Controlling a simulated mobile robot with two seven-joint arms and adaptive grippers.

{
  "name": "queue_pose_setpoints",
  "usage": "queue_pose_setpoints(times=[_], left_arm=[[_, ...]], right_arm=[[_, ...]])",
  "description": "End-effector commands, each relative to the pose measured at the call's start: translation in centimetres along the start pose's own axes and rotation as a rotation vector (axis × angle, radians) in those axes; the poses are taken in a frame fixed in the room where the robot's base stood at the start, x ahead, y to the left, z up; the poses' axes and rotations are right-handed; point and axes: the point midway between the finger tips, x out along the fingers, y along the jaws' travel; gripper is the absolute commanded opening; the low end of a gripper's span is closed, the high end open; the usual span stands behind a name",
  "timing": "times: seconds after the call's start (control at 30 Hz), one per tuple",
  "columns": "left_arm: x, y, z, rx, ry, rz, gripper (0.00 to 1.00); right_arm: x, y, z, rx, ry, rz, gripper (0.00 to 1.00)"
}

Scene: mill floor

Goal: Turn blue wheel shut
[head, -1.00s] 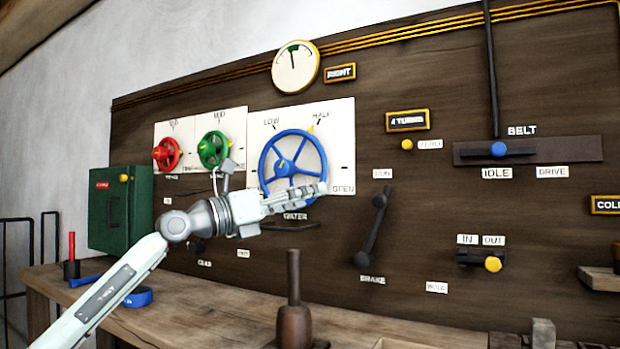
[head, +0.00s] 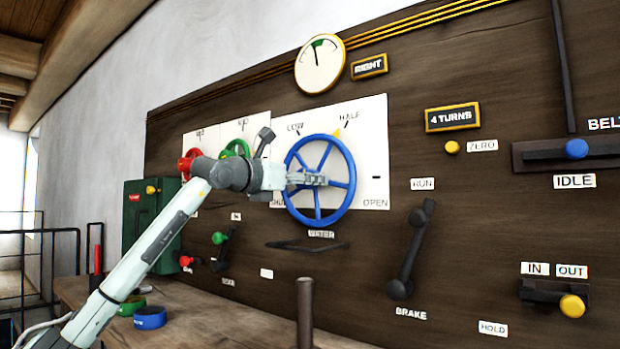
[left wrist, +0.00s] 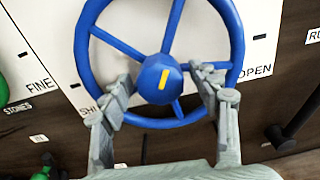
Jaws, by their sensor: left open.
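The blue wheel (head: 337,155) is mounted on a white plate on the dark wooden panel. The plate reads LOW, HALF and OPEN, and a yellow pointer (head: 336,133) sits at the wheel's rim near HALF. My left gripper (head: 320,179) is in front of the wheel, by its hub. In the left wrist view the blue wheel (left wrist: 236,45) fills the top. Its hub (left wrist: 160,80) has a yellow mark and lies between the spread fingers of my left gripper (left wrist: 165,82). The fingers are open; whether they touch the hub is unclear. My right gripper is out of view.
Red (head: 186,165) and green (head: 238,148) wheels are left of the blue one, partly behind my arm. A dark bar (head: 305,246) is below it. The brake lever (head: 410,250) is to the right. A dark post (head: 305,310) stands on the bench below.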

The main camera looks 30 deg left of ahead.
Motion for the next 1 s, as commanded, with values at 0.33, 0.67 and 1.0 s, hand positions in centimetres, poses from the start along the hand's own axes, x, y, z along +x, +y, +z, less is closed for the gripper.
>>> queue_pose_setpoints(times=[0.33, 0.67, 1.0], left_arm=[[1.8, -0.1, 0.0, 0.001, 0.000, 0.000, 0.61], [1.7, -0.1, 0.0, 0.000, 0.000, -0.001, 0.36], [1.7, -0.1, -0.1, -0.004, 0.000, -0.001, 0.11]], right_arm=[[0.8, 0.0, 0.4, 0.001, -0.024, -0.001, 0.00], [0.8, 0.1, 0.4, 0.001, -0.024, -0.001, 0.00], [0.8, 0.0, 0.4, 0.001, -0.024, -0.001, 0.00]])
